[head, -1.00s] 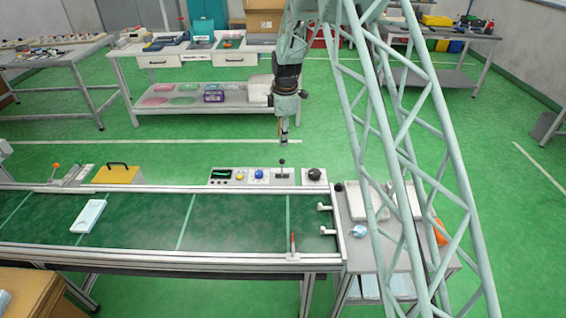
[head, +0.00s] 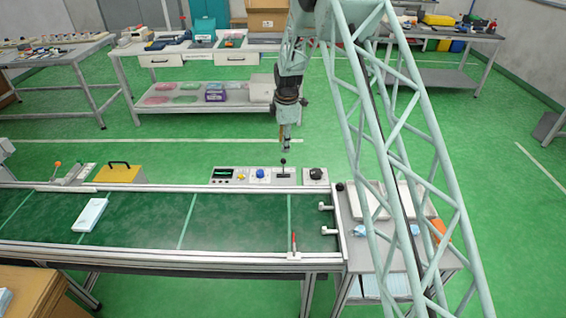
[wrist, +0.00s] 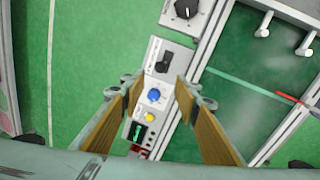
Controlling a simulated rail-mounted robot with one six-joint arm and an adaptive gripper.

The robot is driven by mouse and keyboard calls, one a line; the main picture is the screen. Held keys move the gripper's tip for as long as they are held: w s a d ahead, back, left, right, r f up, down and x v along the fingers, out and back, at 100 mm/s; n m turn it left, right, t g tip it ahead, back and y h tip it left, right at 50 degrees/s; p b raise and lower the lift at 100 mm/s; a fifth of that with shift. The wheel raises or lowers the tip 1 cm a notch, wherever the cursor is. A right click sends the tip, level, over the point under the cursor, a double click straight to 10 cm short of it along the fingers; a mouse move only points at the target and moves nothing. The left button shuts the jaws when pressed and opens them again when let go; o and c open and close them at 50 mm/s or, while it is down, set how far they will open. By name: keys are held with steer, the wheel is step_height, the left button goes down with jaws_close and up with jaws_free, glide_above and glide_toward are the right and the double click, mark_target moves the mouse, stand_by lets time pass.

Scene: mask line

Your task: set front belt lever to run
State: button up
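A grey control panel (head: 228,182) stands behind the far edge of the belt. A lever with a black knob (head: 283,162) rises from its right part; in the wrist view it is a black shape (wrist: 164,64) on a pale plate. A red-handled lever (head: 293,243) stands at the belt's near edge and shows at the right of the wrist view (wrist: 290,98). The frames do not show which lever is called front. My gripper (head: 286,148) points down just above the black-knobbed lever. In the wrist view its fingers (wrist: 158,88) are apart, with nothing held between them.
The panel also has a blue knob (wrist: 154,96), a yellow button (wrist: 149,117) and a display (head: 223,174). A black dial (head: 316,174) sits to the right. A pale blue-white package (head: 90,214) lies on the green belt (head: 150,225). The floor behind the panel is clear.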

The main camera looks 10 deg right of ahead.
mark_target(283, 159)
steer(key=shift+w+f+b, duration=0.35)
steer(key=shift+w+f, duration=0.05)
steer(key=shift+f, duration=1.75)
steer(key=shift+w+f+b, duration=0.3)
steer(key=shift+w+f, duration=0.15)
steer(key=shift+f, duration=1.75)
steer(key=shift+w+f+b, duration=0.35)
steer(key=shift+w+f, duration=0.05)
steer(key=shift+f, duration=1.75)
jaws_close()
